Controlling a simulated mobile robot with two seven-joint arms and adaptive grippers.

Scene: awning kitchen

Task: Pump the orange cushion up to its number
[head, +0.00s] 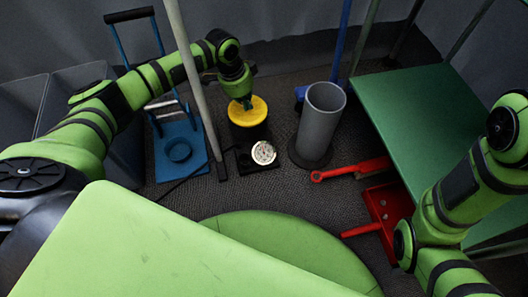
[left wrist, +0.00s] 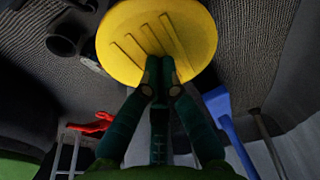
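A round yellow disc (head: 247,110) with raised ribs tops a dark pump-like body. It also shows large in the left wrist view (left wrist: 115,45). A white round dial (head: 264,153) lies on a dark base just in front of it; its marks are too small to read. My left gripper (head: 246,103) points down at the yellow disc. In the left wrist view its fingertips (left wrist: 160,68) are together at the disc's ribs, with nothing seen between them; contact is unclear. I cannot make out an orange cushion. My right gripper is out of view.
A grey cylinder (head: 321,115) stands right of the pump. A pale pole (head: 193,85) stands left of it, near a blue hand truck (head: 180,150). A red long-handled tool (head: 350,169) and red tray (head: 386,212) lie right, near a green table (head: 420,110).

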